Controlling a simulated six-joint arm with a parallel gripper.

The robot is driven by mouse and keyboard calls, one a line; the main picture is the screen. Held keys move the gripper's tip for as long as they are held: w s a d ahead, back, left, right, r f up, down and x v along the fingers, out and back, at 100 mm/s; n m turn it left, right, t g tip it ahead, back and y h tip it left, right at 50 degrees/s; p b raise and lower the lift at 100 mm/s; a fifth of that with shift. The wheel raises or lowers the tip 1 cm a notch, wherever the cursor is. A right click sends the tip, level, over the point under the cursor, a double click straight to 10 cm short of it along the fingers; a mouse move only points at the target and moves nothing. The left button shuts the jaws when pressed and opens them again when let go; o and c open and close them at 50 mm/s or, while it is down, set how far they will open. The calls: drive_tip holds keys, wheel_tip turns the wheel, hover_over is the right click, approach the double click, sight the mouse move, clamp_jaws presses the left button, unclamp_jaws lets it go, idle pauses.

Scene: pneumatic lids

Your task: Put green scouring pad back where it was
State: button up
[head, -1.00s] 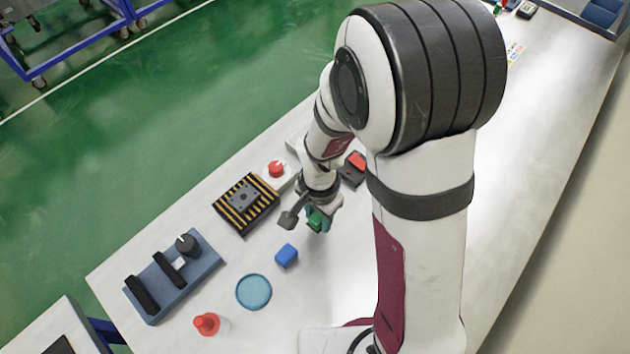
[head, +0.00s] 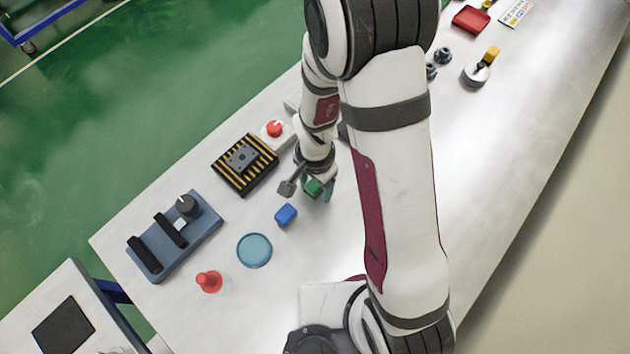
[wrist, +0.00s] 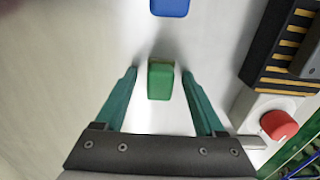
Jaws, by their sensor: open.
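The green scouring pad (head: 313,188) is a small green block by my gripper in the head view. In the wrist view the pad (wrist: 160,80) lies between the two teal fingers, with a visible gap on each side. My gripper (wrist: 160,74) is open around it; in the head view my gripper (head: 319,190) points down close to the white table (head: 215,315). The pad appears to rest on the table, though its underside is hidden.
A blue block (head: 286,214) lies just beside the pad. A black-and-yellow striped fixture (head: 245,163) and a red button (head: 274,128) stand close by. A teal disc (head: 254,250), a red-topped object (head: 209,281) and a blue fixture (head: 176,235) are nearer the table's left end.

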sight(315, 184)
drive_tip(key=shift+r, duration=0.1)
wheel_tip(315, 184, up, 11)
drive_tip(key=s+d+r+n+y, duration=0.1)
drive_tip(key=s+d+r, duration=0.1)
drive_tip(key=s+r, duration=0.3)
drive_tip(key=s+d+r+n, duration=0.2)
drive_tip(key=s+r, duration=0.3)
drive_tip(key=s, duration=0.4)
drive_tip(key=shift+s+d+r+y, duration=0.25)
drive_tip(key=shift+s+d+y, duration=0.15)
drive_tip(key=shift+d, duration=0.15)
idle(0.5)
